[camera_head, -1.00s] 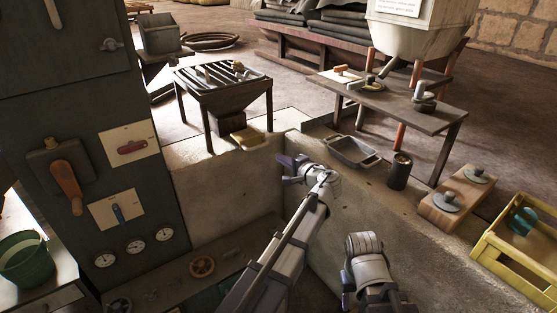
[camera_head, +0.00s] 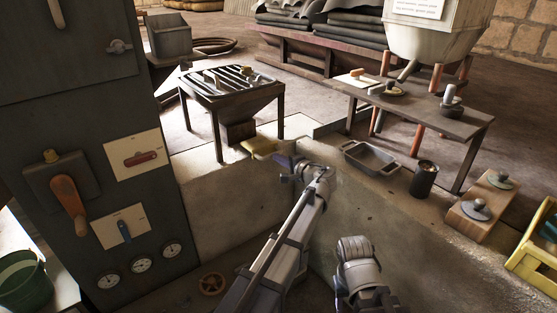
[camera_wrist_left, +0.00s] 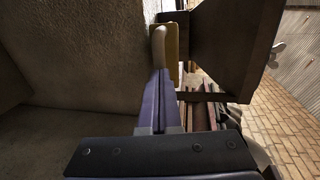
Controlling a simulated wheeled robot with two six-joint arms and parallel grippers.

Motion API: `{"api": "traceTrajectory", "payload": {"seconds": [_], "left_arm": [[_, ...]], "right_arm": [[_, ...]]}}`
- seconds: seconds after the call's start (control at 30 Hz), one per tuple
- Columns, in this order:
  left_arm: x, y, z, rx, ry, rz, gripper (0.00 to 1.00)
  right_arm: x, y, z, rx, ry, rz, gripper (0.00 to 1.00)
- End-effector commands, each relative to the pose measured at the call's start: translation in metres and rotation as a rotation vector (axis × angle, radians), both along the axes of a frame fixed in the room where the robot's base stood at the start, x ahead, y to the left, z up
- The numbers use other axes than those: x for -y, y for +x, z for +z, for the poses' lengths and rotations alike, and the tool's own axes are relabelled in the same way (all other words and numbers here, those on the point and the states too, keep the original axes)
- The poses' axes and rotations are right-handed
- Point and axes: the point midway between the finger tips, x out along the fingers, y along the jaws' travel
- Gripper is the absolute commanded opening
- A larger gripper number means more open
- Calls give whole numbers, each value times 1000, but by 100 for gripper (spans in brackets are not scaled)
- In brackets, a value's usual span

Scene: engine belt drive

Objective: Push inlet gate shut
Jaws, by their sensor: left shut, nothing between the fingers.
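The inlet gate appears to be the yellow plate (camera_head: 259,147) sticking out below the slatted hopper (camera_head: 232,93), over the edge of the stone pit. My left gripper (camera_head: 284,161) is shut and empty, just right of and in front of the plate. In the left wrist view the shut purple fingers (camera_wrist_left: 157,97) point at the end of the yellow plate (camera_wrist_left: 170,44), with the dark hopper (camera_wrist_left: 226,45) beside it. I cannot tell whether the fingertips touch the plate. Part of my right arm shows at the bottom, but its gripper is not visible.
A dark cabinet (camera_head: 95,110) with levers and gauges stands at the left. A metal tray (camera_head: 371,158), a dark can (camera_head: 423,179) and a wooden block with lidded weights (camera_head: 479,207) line the wall at the right. A bench (camera_head: 420,112) stands behind them.

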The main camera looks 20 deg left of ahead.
Motion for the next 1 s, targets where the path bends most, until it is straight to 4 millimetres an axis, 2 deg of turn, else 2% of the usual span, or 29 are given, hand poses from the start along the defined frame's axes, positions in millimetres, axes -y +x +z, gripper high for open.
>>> {"api": "traceTrajectory", "payload": {"seconds": [0.17,0.4,0.47,0.83,1.0], "left_arm": [[-12,11,0,0,0,2,0],[-51,42,0,0,0,3,0],[-57,46,0,1,0,1,0],[-61,47,1,1,5,2,0],[-58,39,5,1,4,2,0]], "right_arm": [[0,0,0,0,0,0,50],[0,0,0,0,0,0,50],[0,0,0,0,0,0,50],[0,0,0,0,0,0,50],[0,0,4,0,1,0,50]]}}
